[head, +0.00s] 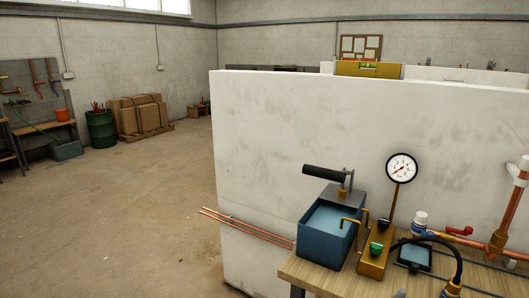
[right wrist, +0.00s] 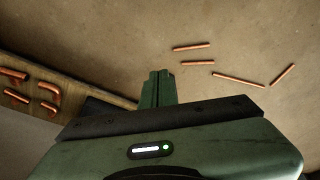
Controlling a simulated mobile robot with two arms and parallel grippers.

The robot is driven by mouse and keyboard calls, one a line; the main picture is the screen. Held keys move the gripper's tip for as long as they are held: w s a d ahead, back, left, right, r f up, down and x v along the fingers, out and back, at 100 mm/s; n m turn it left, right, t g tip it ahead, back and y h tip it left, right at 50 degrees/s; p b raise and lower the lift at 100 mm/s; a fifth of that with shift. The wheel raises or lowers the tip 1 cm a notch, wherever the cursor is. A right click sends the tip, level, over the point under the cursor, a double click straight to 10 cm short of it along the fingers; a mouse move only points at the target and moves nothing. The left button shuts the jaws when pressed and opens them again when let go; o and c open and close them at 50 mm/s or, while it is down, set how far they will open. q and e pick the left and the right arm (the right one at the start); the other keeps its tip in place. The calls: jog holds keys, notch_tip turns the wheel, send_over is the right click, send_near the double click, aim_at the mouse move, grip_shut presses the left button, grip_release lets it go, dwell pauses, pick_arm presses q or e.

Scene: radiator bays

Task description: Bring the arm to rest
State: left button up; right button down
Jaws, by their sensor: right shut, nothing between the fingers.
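My right gripper (right wrist: 157,76) shows in the right wrist view, its two green fingers together with nothing between them. It points out over the bare brown floor (right wrist: 230,40), beside the edge of a wooden surface at the left. No part of either arm shows in the head view. My left gripper is in neither view.
A workbench (head: 318,276) carries a blue tank (head: 326,236), a pressure gauge (head: 400,168) and copper pipework (head: 507,215). A white partition (head: 290,130) stands behind it. Copper pieces (right wrist: 239,80) lie on the floor. Open floor (head: 130,210) lies to the left.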

jog(key=s+f+g, duration=0.1)
jog(key=s+f, duration=0.2)
jog(key=f, duration=0.6)
jog(key=s+d+f, duration=0.1)
jog(key=s+f, duration=0.2)
jog(key=f, duration=0.6)
jog(key=s+f+g, duration=0.1)
jog(key=s+f, duration=0.3)
jog(key=f, duration=0.5)
jog(key=s+d+f, duration=0.2)
jog(key=s+f, duration=0.5)
jog(key=s, duration=0.3)
jog(key=shift+d, duration=0.15)
